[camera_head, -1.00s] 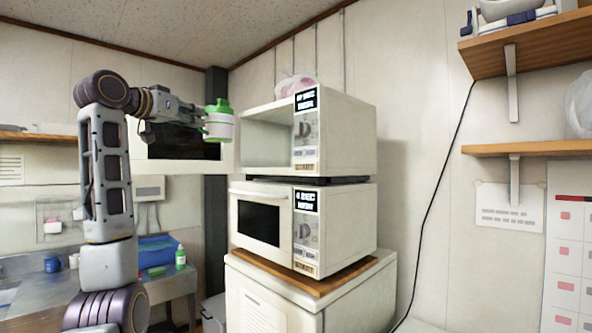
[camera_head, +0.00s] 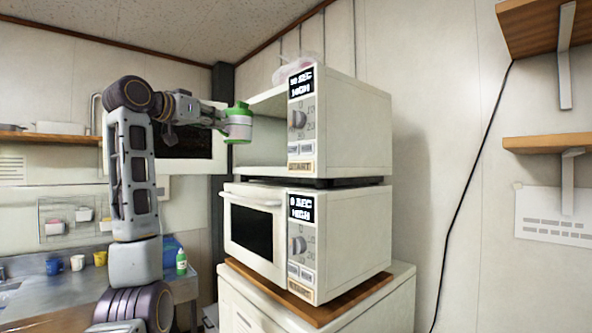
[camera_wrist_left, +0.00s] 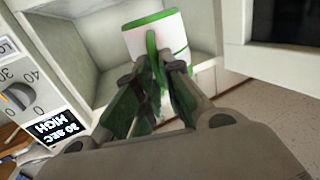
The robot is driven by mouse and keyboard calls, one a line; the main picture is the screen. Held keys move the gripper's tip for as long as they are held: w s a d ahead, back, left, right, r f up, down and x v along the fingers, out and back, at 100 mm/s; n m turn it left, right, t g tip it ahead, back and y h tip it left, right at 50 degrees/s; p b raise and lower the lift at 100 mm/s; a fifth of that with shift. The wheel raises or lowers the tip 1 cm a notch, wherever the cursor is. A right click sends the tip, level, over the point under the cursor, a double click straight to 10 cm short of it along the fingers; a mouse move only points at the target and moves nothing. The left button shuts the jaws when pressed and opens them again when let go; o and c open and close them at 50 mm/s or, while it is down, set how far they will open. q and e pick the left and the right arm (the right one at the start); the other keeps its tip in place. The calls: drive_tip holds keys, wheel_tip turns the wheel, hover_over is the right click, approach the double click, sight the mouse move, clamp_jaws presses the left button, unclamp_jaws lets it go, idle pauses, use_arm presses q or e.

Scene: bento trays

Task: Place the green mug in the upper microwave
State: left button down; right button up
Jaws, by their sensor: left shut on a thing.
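The green mug (camera_head: 239,125) is white with green bands and hangs at the front of the upper microwave (camera_head: 350,125), by the left side of its opening. My left gripper (camera_head: 224,122) is shut on the mug. In the left wrist view, the gripper's fingers (camera_wrist_left: 153,85) close on the green handle, and the mug (camera_wrist_left: 168,40) shows against the open cavity. The upper microwave's door (camera_head: 185,148) stands open to the left, behind my arm. My right gripper is not in view.
The lower microwave (camera_head: 340,240) is closed and stands below on a wooden board over a white cabinet (camera_head: 395,300). A sink counter with cups (camera_head: 77,262) is at left; wall shelves (camera_head: 550,142) are at right.

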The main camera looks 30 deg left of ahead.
sight(242, 120)
use_arm(q)
drive_tip(key=shift+w+d+r, duration=0.15)
drive_tip(key=w+d, duration=0.1)
drive_tip(key=w, duration=0.2)
drive_tip(key=w+d+p, duration=0.1)
drive_tip(key=w, duration=0.2)
drive_tip(key=w+d+p, duration=0.1)
drive_tip(key=w, duration=0.2)
drive_tip(key=shift+d, duration=0.35)
drive_tip(key=shift+w+d+f+p, duration=0.35)
drive_tip(key=shift+w+d+f, duration=0.25)
drive_tip(key=shift+w, duration=0.8)
drive_tip(key=shift+w+d+f+p, duration=0.4)
drive_tip(key=shift+w+d+f, duration=0.15)
drive_tip(key=shift+w, duration=0.9)
drive_tip(key=shift+w+d+f+p, duration=0.35)
drive_tip(key=shift+w+d+f, duration=0.25)
drive_tip(key=shift+w, duration=0.8)
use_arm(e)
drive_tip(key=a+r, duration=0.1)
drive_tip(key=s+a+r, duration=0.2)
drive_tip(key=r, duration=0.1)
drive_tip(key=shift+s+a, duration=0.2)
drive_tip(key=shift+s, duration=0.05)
